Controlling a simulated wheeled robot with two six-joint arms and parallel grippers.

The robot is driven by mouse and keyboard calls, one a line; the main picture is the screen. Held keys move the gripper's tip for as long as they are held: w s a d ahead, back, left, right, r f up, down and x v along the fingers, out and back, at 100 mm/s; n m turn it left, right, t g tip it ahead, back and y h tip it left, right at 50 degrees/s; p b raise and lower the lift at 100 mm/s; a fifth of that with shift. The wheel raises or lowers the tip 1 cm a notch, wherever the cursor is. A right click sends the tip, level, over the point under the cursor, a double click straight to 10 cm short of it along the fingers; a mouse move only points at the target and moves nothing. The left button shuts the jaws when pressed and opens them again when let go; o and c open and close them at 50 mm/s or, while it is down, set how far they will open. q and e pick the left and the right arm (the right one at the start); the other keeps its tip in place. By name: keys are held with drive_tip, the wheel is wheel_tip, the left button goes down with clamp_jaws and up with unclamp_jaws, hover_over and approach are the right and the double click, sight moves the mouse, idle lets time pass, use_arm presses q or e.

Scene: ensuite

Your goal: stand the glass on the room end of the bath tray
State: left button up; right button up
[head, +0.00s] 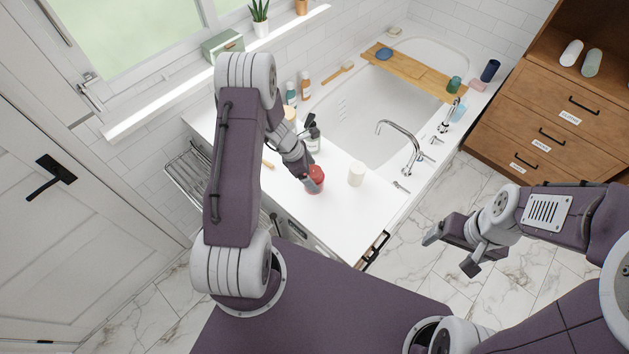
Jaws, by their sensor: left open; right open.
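The wooden bath tray (415,74) lies across the bath (365,115). A small green tumbler (454,84), which looks like the glass, appears to stand upright at the tray's right, room-side end. A blue dish or soap (384,53) sits near the tray's far end. My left gripper (309,184) is open at a red jar or candle (317,174) on the white counter, well away from the tray; I cannot tell if they touch. My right gripper (453,253) is open and empty over the floor, right of the counter.
A dark blue cup (490,70) and a pink item (478,86) stand on the bath's right rim. A white candle-like cylinder (356,174) stands right of the red jar. The tap (402,140) rises at the near rim. Bottles (305,86) line the left side.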

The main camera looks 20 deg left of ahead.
use_arm(q)
drive_tip(key=shift+d+f, duration=0.25)
drive_tip(key=shift+f, duration=0.4)
drive_tip(key=shift+s+d+f, duration=0.1)
drive_tip(key=shift+d+f, duration=0.05)
drive_tip(key=shift+f, duration=0.15)
drive_tip(key=shift+c, duration=1)
drive_tip(key=shift+w+f, duration=0.1)
drive_tip(key=shift+w, duration=0.1)
drive_tip(key=c, duration=1.4)
drive_tip(key=shift+o, duration=0.2)
drive_tip(key=shift+s, duration=0.1)
use_arm(e)
drive_tip(key=shift+s+r, duration=0.25)
drive_tip(key=shift+s, duration=0.05)
